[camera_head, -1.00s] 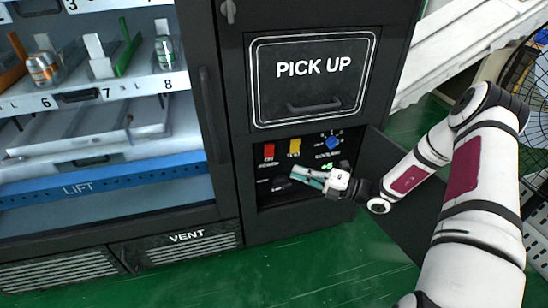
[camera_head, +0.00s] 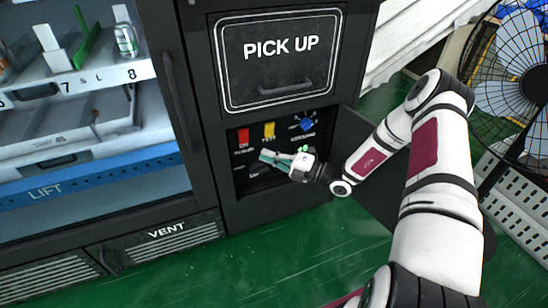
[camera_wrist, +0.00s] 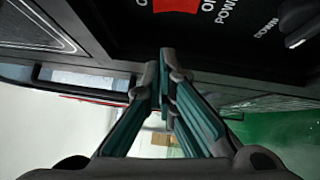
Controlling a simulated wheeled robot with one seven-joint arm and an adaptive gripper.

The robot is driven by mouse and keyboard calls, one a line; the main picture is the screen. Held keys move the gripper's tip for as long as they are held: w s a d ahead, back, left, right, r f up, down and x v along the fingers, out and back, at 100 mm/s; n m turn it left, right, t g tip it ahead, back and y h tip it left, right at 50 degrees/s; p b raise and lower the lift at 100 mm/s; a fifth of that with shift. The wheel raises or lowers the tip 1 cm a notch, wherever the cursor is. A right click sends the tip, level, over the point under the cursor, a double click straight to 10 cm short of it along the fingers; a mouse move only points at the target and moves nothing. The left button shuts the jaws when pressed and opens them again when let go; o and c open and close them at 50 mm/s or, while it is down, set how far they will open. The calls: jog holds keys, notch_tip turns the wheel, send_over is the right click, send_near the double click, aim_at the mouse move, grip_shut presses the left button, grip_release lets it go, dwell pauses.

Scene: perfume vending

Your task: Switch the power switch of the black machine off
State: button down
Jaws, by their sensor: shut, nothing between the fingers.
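The black machine (camera_head: 204,90) has an open lower compartment with a control panel (camera_head: 285,140). A red power switch (camera_head: 243,138) sits at the panel's upper left. In the wrist view the red switch (camera_wrist: 176,5) is cut off by the top edge, beside lettering partly reading "POW". Its exact on or off position cannot be told. My gripper (camera_head: 264,156) reaches into the compartment from the right, below and slightly right of the red switch. Its fingertips (camera_wrist: 167,70) are shut together and hold nothing. They appear apart from the red switch.
A yellow switch (camera_head: 269,130) and a blue knob (camera_head: 306,124) sit right of the red one. A dark lever (camera_wrist: 302,22) shows near "DOWN". The pick-up door (camera_head: 282,60) is above, the open panel door (camera_head: 370,175) at right, and a fan (camera_head: 515,85) beyond.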

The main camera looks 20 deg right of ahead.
aim_at(244, 137)
jog(key=w+a+r+b, duration=0.1)
jog(key=w+a+b, duration=0.2)
jog(key=w, duration=0.5)
jog(key=shift+a, duration=0.5)
jog(key=shift+r, duration=0.15)
